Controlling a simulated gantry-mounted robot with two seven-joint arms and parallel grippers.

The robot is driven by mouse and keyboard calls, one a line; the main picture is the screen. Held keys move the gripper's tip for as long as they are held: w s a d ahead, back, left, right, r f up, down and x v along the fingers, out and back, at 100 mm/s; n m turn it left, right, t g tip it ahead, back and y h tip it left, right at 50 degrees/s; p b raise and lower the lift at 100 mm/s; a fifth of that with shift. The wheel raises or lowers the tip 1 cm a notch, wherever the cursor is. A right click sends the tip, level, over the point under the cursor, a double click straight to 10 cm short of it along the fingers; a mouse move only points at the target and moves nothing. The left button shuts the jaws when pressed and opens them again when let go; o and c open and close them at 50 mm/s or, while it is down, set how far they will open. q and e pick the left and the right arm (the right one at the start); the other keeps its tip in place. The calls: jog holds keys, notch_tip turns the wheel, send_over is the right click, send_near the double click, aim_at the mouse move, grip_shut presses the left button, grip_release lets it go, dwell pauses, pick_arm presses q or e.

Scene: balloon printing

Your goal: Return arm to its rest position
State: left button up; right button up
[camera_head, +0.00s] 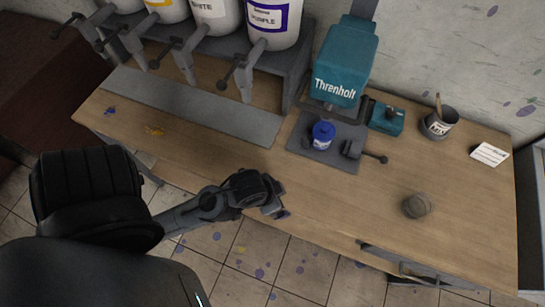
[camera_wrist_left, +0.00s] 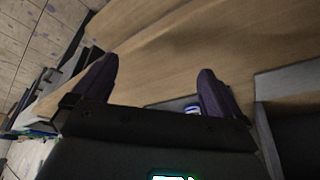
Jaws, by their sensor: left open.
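My left arm comes in from the left in the head view. Its gripper (camera_head: 275,203) is over the front edge of the wooden bench, apart from the objects on it. In the left wrist view the two dark fingers of the left gripper (camera_wrist_left: 150,85) stand wide apart with nothing between them. The gripper is open and empty. My right gripper is not in view.
The wooden bench (camera_head: 330,195) carries a blue paint can (camera_head: 322,135) under a teal Threnholt machine (camera_head: 345,62). A teal box (camera_head: 387,118), a grey cup (camera_head: 439,124), a white card (camera_head: 489,154) and a round grey object (camera_head: 416,206) stand right. Paint dispensers (camera_head: 272,22) line the back left.

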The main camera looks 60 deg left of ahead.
pick_arm(q)
jog(key=shift+s+d+g, duration=0.1)
jog(key=shift+s+g, duration=0.3)
jog(key=shift+s, duration=0.35)
jog(key=shift+r, duration=0.2)
notch_tip(320, 180, up, 25)
jog(key=p, duration=2.5)
jog(key=shift+f, duration=0.15)
